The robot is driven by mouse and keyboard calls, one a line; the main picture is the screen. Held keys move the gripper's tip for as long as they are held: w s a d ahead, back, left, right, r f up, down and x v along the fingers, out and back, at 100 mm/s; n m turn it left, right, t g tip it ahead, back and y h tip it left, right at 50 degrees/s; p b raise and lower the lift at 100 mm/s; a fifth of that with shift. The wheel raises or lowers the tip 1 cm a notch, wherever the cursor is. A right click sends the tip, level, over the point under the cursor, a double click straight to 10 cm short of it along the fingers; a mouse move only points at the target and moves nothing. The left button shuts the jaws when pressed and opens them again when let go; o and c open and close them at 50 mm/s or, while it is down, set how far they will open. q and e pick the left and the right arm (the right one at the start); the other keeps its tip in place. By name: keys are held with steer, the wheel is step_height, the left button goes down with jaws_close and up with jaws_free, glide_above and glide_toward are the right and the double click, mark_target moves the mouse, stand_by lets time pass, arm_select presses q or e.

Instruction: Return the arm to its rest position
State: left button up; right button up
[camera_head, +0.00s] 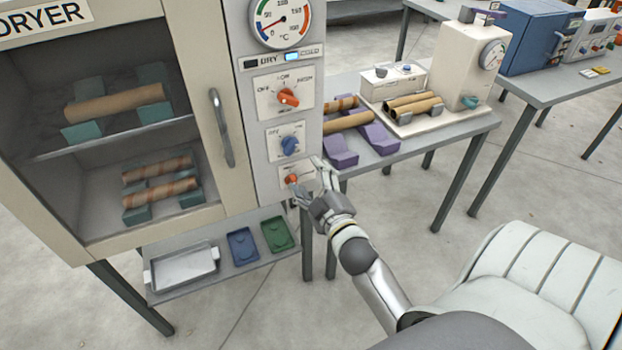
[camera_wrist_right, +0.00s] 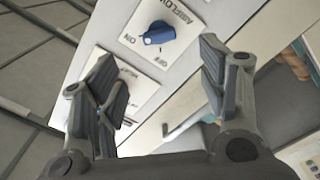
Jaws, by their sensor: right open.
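My right gripper (camera_head: 308,180) is open in front of the dryer's lowest knob, the small orange one (camera_head: 291,180). In the right wrist view its two fingers (camera_wrist_right: 160,85) stand apart, with the dryer's control panel between and beyond them. The orange knob (camera_wrist_right: 119,100) shows beside the left finger there; I cannot tell whether they touch. The blue airflow knob (camera_wrist_right: 158,33) is between the fingertips, farther off, and it also shows in the head view (camera_head: 290,146). My left gripper is not in view.
The dryer (camera_head: 237,100) has a closed glass door with cardboard tubes inside. A table (camera_head: 470,128) to the right holds tubes on purple cradles (camera_head: 377,138) and a cream machine (camera_head: 465,62). A low shelf (camera_head: 210,285) holds trays.

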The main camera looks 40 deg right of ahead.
steer(key=shift+f, duration=0.1)
stand_by(0.5)
steer(key=s+a+f+m+g+y, duration=0.1)
steer(key=s+a+f+g, duration=0.15)
steer(key=f, duration=0.85)
steer(key=s+a+f+g+y, duration=0.1)
steer(key=s+a+f+g, duration=0.15)
steer(key=f, duration=0.85)
steer(key=s+a+f+m+g+y, duration=0.1)
steer(key=s+a+f+g, duration=0.2)
steer(key=f, duration=0.8)
steer(key=s+a+f+m+g+y, duration=0.1)
steer(key=s+a+f+g, duration=0.25)
steer(key=s+f, duration=1.05)
steer(key=s+f+g, duration=0.2)
steer(key=s+f, duration=0.1)
steer(key=s, duration=0.7)
steer(key=s+f+m+g, duration=0.1)
steer(key=s+f+g, duration=0.2)
steer(key=s, duration=0.6)
steer(key=shift+s+f+m, duration=0.3)
steer(key=shift+s+f, duration=0.05)
